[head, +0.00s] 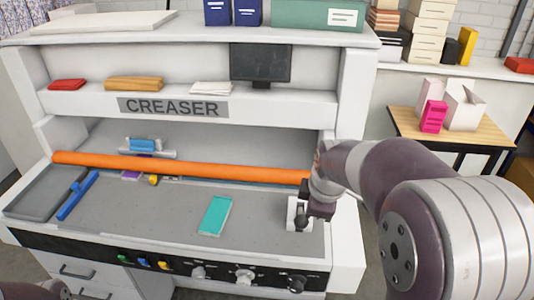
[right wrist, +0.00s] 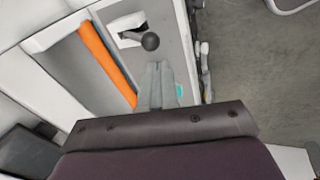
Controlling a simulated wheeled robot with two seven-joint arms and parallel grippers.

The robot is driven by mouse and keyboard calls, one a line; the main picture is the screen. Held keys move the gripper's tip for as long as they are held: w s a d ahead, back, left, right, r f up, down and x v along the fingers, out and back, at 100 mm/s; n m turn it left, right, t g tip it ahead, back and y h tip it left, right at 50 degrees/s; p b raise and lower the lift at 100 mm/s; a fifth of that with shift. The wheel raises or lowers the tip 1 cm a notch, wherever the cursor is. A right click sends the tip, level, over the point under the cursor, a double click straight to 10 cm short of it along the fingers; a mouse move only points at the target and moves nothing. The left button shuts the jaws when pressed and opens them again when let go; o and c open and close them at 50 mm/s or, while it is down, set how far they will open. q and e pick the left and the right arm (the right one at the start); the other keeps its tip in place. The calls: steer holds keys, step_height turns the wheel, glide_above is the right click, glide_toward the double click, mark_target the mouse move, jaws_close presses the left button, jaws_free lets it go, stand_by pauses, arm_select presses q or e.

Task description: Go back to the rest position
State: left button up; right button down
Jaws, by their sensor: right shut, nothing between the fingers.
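The creaser machine (head: 175,107) fills the left and middle of the head view. An orange bar (head: 180,168) runs across it above the grey bed. My right gripper (right wrist: 159,68) is shut and empty, with its fingers side by side. It is over the right end of the bed, near a lever with a black ball knob (right wrist: 150,41) in a white slotted plate (right wrist: 120,26). The fingertips look apart from the knob. In the head view my right forearm and wrist hide part of this area. My left gripper is out of view; only a bit of my arm shows at the bottom left.
A teal booklet (head: 215,215) lies on the bed. A blue-handled tool (head: 77,196) and a grey tray (head: 40,192) are at its left. Knobs and buttons (head: 245,277) line the front edge. A wooden table (head: 487,119) with a pink holder (head: 433,116) stands at right.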

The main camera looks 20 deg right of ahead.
steer(key=s+a+f+m+g+y, duration=0.1)
steer(key=s+a+f+m+g, duration=0.1)
steer(key=s+a+f+m, duration=0.6)
steer(key=a+f+m, duration=0.1)
steer(key=a+m, duration=0.1)
steer(key=a, duration=0.1)
steer(key=shift+s+f+m+g, duration=0.35)
steer(key=shift+f+m+g, duration=0.05)
